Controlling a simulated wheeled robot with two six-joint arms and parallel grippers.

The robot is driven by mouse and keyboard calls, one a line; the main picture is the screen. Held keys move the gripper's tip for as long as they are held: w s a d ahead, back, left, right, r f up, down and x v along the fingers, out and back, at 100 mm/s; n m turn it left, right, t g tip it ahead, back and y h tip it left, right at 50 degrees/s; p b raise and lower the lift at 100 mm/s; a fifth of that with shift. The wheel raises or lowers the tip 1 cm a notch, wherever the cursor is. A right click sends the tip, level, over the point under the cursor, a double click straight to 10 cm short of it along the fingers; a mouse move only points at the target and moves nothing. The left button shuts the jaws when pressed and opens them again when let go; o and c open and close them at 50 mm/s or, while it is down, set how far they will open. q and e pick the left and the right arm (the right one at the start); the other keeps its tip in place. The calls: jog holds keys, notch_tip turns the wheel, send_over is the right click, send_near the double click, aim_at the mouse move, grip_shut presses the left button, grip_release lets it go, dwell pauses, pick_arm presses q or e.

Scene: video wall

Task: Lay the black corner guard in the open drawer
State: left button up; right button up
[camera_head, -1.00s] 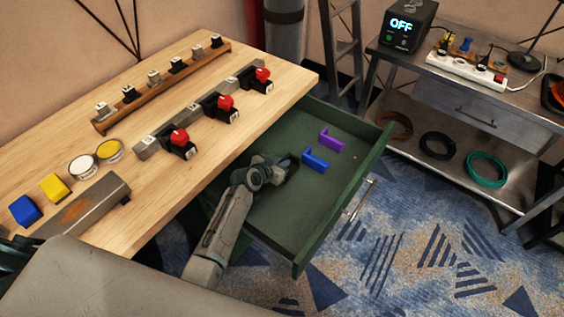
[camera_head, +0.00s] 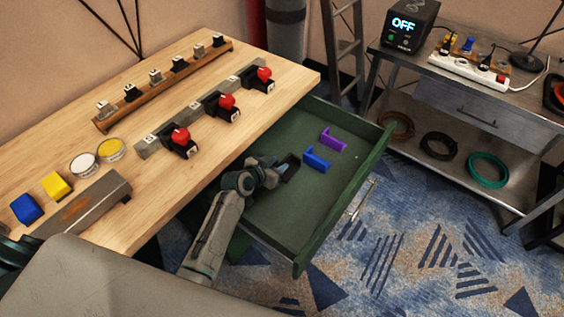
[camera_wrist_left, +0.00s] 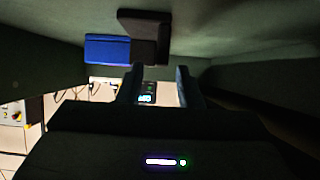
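The black corner guard (camera_head: 292,164) lies on the floor of the open green drawer (camera_head: 290,226). It is beside the blue corner guard (camera_head: 317,158), and a purple one (camera_head: 333,140) lies beyond. My left gripper (camera_head: 283,171) is low in the drawer, just left of the black guard. In the left wrist view its fingers (camera_wrist_left: 160,84) stand apart with an empty gap between them. There the black guard (camera_wrist_left: 146,34) shows just past the fingertips, next to the blue guard (camera_wrist_left: 107,48). Whether a finger still touches it is unclear. My right gripper is out of view.
The wooden tabletop (camera_head: 200,88) overhangs the drawer's left side and carries red-buttoned switches (camera_head: 228,103) and a wooden rail (camera_head: 165,82). The drawer's front wall (camera_head: 345,197) rises on the right. A metal shelf unit (camera_head: 470,105) stands farther right. The near part of the drawer is clear.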

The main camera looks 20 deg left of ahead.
pick_arm(q)
jog(key=shift+v, duration=1.75)
